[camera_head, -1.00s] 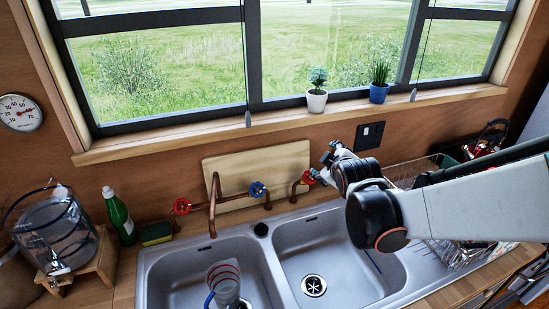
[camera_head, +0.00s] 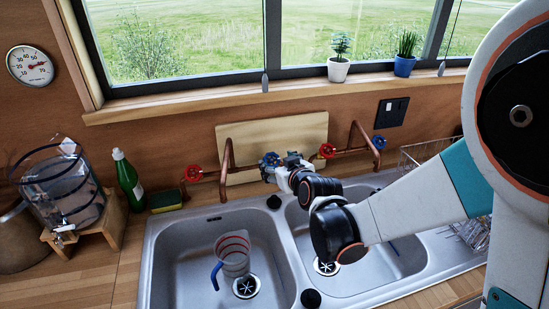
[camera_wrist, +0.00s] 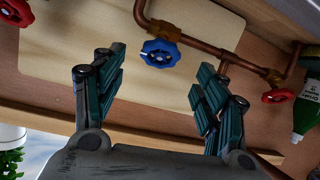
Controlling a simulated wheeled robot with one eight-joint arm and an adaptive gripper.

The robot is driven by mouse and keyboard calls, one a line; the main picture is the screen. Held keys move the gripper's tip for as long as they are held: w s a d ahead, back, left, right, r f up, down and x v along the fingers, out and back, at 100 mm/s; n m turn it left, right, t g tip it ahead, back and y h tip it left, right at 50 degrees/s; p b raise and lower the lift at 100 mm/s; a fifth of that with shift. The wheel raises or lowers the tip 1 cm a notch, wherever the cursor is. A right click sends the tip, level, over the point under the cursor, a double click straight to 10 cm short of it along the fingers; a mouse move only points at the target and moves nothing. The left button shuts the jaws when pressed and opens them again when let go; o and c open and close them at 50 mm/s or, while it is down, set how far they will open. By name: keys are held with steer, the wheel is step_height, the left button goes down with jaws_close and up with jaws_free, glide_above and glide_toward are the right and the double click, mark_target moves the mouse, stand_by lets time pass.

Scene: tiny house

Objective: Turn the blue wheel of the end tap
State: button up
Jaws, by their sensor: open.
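Two copper taps stand along the wall behind the sink. The left tap has a red wheel (camera_head: 194,173) and a blue wheel (camera_head: 270,159). The right tap, at the end, has a red wheel (camera_head: 327,150) and a blue wheel (camera_head: 379,142). My gripper (camera_head: 283,163) is at the left tap's blue wheel and partly covers it. In the wrist view, my gripper (camera_wrist: 160,80) is open, and that blue wheel (camera_wrist: 160,53) shows between and beyond the fingers, with no contact visible. The end tap's blue wheel is out of the wrist view.
A wooden board (camera_head: 250,135) leans behind the taps. The double sink (camera_head: 180,245) holds a measuring jug (camera_head: 233,256) in its left basin. A green bottle (camera_head: 128,178) and a sponge (camera_head: 166,200) stand left. A wire rack (camera_head: 425,152) is at right.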

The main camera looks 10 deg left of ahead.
mark_target(272, 159)
steer(key=b+x, duration=0.1)
steer(key=x, duration=0.6)
steer(key=shift+c, duration=0.5)
steer(key=c, duration=1)
